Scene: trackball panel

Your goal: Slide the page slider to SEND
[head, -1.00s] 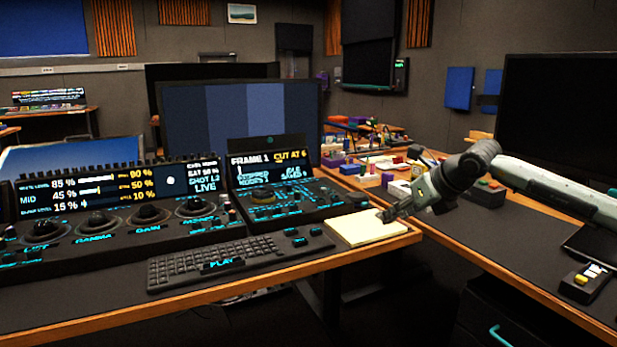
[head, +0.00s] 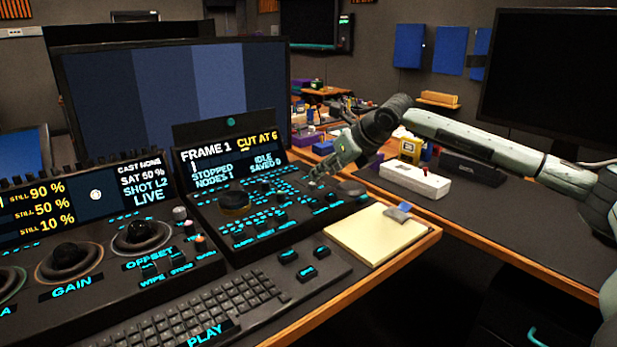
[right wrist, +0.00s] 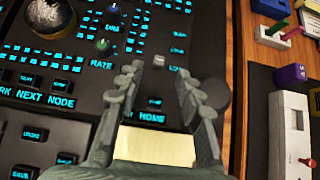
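The right-hand control panel (head: 205,213) has a screen (head: 229,157) reading FRAME 1, CUT AT 6, STOPPED and NODES 1. My right gripper (head: 316,178) is over the right part of this panel. My left gripper is not in view.
A round knob (head: 234,200) and a green RATE knob (right wrist: 102,44) stand on the panel. A yellow note pad (head: 376,234) lies in front, near the desk edge. A keyboard (head: 230,301) is at the lower left. A white box (head: 415,181) sits on the right-hand desk.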

